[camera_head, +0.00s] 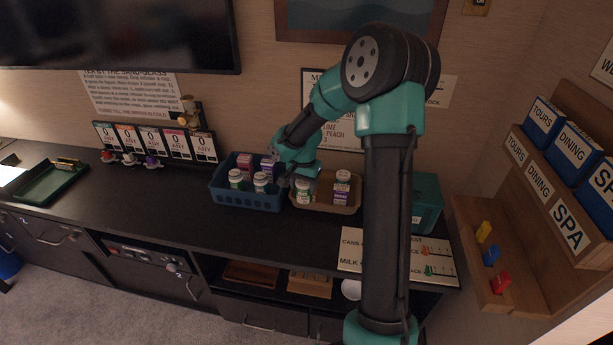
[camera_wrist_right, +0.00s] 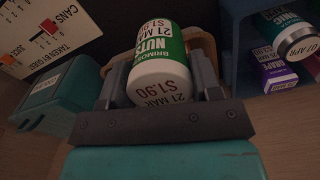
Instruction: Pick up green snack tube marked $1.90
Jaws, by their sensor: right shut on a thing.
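The green snack tube (camera_wrist_right: 158,65) shows in the right wrist view, with a white end and a green-and-white label reading NUTS, 21 MAR and $1.90. My right gripper (camera_wrist_right: 163,82) is shut on it, one finger on each side. In the head view my right gripper (camera_head: 292,178) is at the left end of the tan tray (camera_head: 325,208), where a white-capped tube with a green label (camera_head: 303,190) shows beside it. I cannot tell whether the held tube still touches the tray. My left gripper is not in view.
A blue basket (camera_head: 246,199) with cartons and cans stands just left of the tray. A teal box (camera_head: 427,203) is to the right.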

